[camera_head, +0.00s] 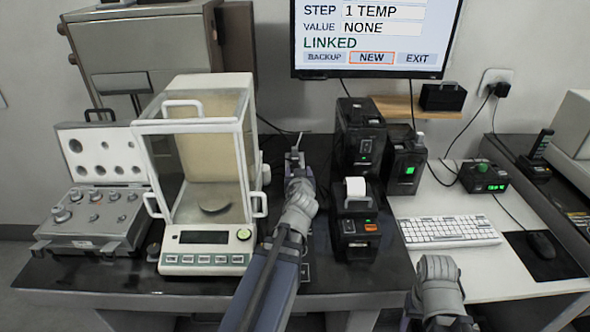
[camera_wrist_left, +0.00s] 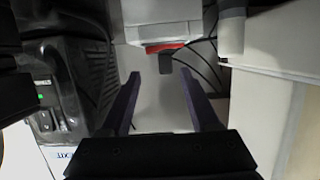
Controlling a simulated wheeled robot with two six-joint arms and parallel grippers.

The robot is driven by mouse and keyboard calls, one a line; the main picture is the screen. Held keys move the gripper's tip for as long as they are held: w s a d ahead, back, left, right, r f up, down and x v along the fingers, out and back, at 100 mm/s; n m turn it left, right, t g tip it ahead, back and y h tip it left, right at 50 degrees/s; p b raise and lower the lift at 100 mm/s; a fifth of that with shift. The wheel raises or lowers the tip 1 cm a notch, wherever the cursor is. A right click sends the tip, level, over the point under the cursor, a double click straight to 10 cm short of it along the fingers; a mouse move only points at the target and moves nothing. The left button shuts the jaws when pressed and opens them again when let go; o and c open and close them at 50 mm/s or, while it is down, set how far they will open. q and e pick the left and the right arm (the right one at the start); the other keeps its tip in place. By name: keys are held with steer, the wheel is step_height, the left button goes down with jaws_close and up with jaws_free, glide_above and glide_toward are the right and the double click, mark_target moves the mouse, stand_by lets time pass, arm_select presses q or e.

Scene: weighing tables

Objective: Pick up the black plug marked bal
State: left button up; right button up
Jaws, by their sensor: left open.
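In the left wrist view a small dark block (camera_wrist_left: 165,63), which looks like the plug, sits under a pale housing with a red strip (camera_wrist_left: 165,47). Any marking on it is too small to read. My left gripper (camera_wrist_left: 159,77) is open, with its two dark purple fingers apart. The block lies just beyond the fingertips, roughly between them, and nothing is held. In the head view my left gripper (camera_head: 298,162) reaches between the balance and the black printers, where the plug cannot be made out. My right wrist shows at the bottom right; its fingers are hidden.
The glass-doored balance (camera_head: 207,262) stands left of my left arm. Black printers (camera_head: 360,135) stand close on its right. A weight case (camera_head: 95,235) is at far left. A keyboard (camera_head: 447,231) lies on the white table. Another black plug (camera_head: 502,90) is at the wall outlet.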

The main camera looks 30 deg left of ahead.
mark_target(295, 165)
arm_select(q)
steer(key=shift+b+x, duration=0.4)
steer(key=shift+x, duration=0.95)
steer(key=shift+s+a+b+x, duration=0.2)
steer(key=shift+b+x, duration=0.25)
steer(key=shift+x, duration=0.85)
steer(key=shift+s+a+b+x, duration=0.15)
steer(key=shift+b+x, duration=0.25)
steer(key=shift+x, duration=0.85)
steer(key=shift+c, duration=0.4)
jaws_close()
